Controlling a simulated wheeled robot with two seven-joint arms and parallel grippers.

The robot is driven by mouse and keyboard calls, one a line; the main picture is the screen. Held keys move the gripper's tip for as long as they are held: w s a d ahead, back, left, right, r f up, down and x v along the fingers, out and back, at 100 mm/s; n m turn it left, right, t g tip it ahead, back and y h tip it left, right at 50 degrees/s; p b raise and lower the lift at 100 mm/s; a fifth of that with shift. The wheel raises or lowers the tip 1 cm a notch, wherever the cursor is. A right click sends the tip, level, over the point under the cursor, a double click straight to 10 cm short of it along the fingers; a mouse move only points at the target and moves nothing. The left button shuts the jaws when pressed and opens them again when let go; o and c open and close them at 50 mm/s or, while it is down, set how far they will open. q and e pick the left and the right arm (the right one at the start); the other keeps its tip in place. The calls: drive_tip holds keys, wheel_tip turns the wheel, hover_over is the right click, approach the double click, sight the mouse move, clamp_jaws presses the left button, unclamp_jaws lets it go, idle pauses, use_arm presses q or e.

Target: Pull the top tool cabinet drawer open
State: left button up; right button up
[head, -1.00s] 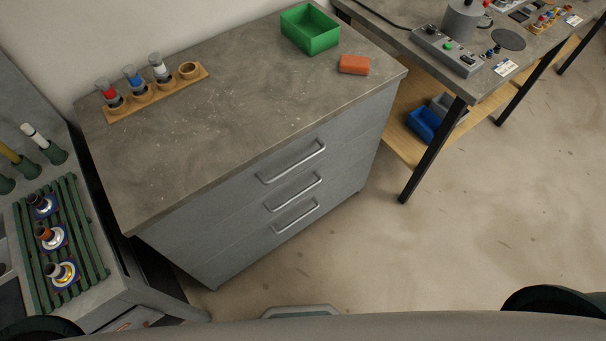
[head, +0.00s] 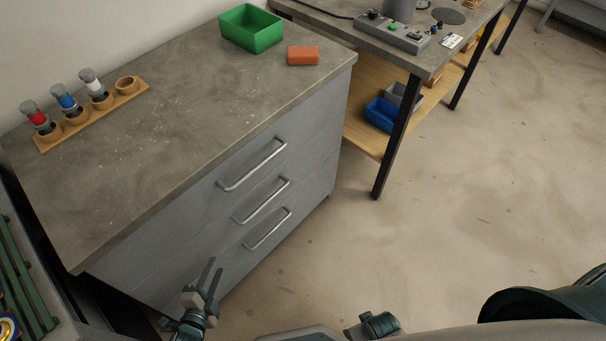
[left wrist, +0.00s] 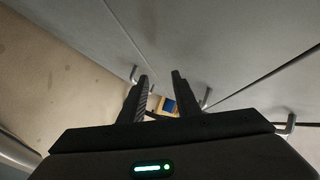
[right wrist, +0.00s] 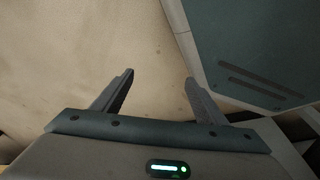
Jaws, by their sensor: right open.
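The grey tool cabinet (head: 150,262) stands at the left in the head view, its three drawers shut and flush. The top drawer's bar handle (head: 252,166) is the uppermost of three; in the left wrist view the rightmost handle (left wrist: 288,126) seems to be the same one. My left gripper (head: 213,272) is open and empty, in front of the cabinet's near lower part, apart from the handles. Its fingers (left wrist: 160,77) point along the drawer fronts. My right gripper (right wrist: 160,77) is open and empty over the floor; its fingers cannot be made out in the head view.
On the cabinet top are a green bin (head: 251,28), an orange block (head: 303,55) and a wooden rack (head: 92,115) with vials. A workbench (head: 352,28) with black legs stands beyond. A green slatted rack (head: 20,280) is at the left. Floor right of the cabinet is clear.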

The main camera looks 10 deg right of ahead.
sight(258, 165)
use_arm(q)
drive_tip(key=w+d+r+m+t+h+b, duration=0.1)
drive_tip(key=d+r+m+t+h+b, duration=0.1)
drive_tip(key=r+m, duration=0.4)
drive_tip(key=d+r+m+t+h+b, duration=0.1)
drive_tip(key=d+r+m+h+b, duration=0.3)
drive_tip(key=r, duration=1.2)
drive_tip(key=d+m+h, duration=0.1)
drive_tip(key=d+m, duration=0.1)
drive_tip(key=m, duration=0.1)
drive_tip(key=shift+w+d+r+t+h, duration=0.15)
drive_tip(key=shift+w+r+t+h, duration=0.15)
drive_tip(key=shift+w+t, duration=0.1)
use_arm(e)
drive_tip(key=w+r, duration=0.4)
drive_tip(key=r, duration=0.3)
drive_tip(key=shift+w+a+r+t, duration=0.3)
drive_tip(key=shift+a+r, duration=0.05)
drive_tip(key=shift+a, duration=0.05)
use_arm(q)
drive_tip(key=p+x, duration=0.2)
drive_tip(key=x, duration=1.5)
drive_tip(key=shift+w+d+p, duration=0.1)
drive_tip(key=shift+d+p, duration=0.05)
drive_tip(key=shift+p, duration=0.25)
use_arm(e)
wheel_tip(258, 165, down, 8)
drive_tip(key=s, duration=0.1)
drive_tip(key=shift+s+d+r, duration=0.15)
drive_tip(key=shift+d, duration=0.15)
